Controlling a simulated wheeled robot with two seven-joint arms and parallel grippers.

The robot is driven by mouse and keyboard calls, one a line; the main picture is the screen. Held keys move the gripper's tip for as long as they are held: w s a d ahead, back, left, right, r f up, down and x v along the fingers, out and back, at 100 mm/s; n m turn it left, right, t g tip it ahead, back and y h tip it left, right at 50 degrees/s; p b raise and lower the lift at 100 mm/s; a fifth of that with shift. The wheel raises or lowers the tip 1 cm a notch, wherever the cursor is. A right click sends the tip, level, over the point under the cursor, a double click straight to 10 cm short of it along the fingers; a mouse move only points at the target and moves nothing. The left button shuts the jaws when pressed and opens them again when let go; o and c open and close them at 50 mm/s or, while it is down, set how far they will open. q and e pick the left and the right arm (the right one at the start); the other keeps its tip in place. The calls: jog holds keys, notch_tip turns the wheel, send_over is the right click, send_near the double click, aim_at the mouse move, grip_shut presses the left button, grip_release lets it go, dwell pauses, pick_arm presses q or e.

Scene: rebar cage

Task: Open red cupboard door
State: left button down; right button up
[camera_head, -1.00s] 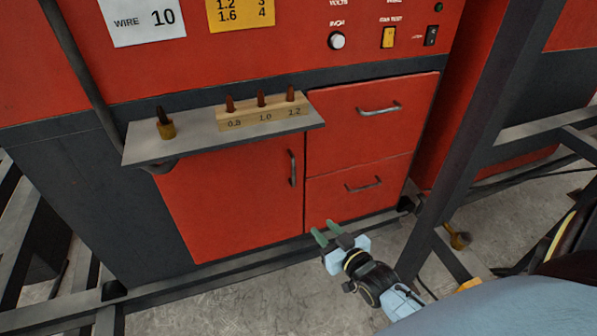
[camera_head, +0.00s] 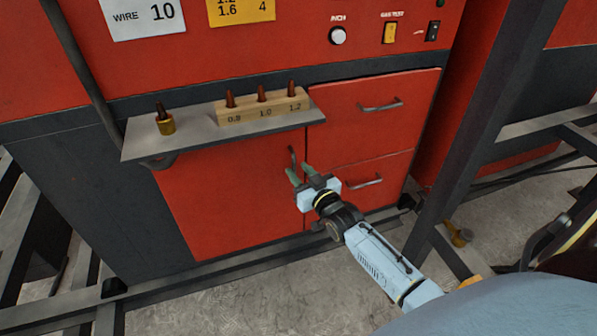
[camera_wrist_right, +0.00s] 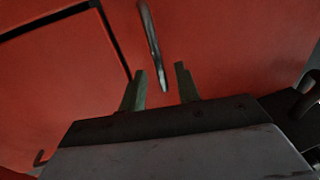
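The red cupboard door (camera_head: 225,205) is below the grey shelf on the machine front and looks closed. Its vertical metal handle (camera_head: 292,158) is at the door's right edge, its lower end hidden behind my gripper. My right gripper (camera_head: 299,173) is in front of the handle's lower part, fingers open and empty. In the right wrist view the handle (camera_wrist_right: 153,50) hangs ahead of the two green fingers (camera_wrist_right: 160,85), its lower end in line with the gap between them. I cannot tell whether they touch it. My left gripper is not in view.
Two red drawers, upper (camera_head: 370,115) and lower (camera_head: 370,185), sit right of the door. The grey shelf (camera_head: 190,142) above the door carries a wooden block (camera_head: 262,110) with tips and a brass piece (camera_head: 165,122). A dark post (camera_head: 475,140) stands at the right.

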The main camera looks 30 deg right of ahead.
jog(key=shift+w, duration=0.5)
grip_shut()
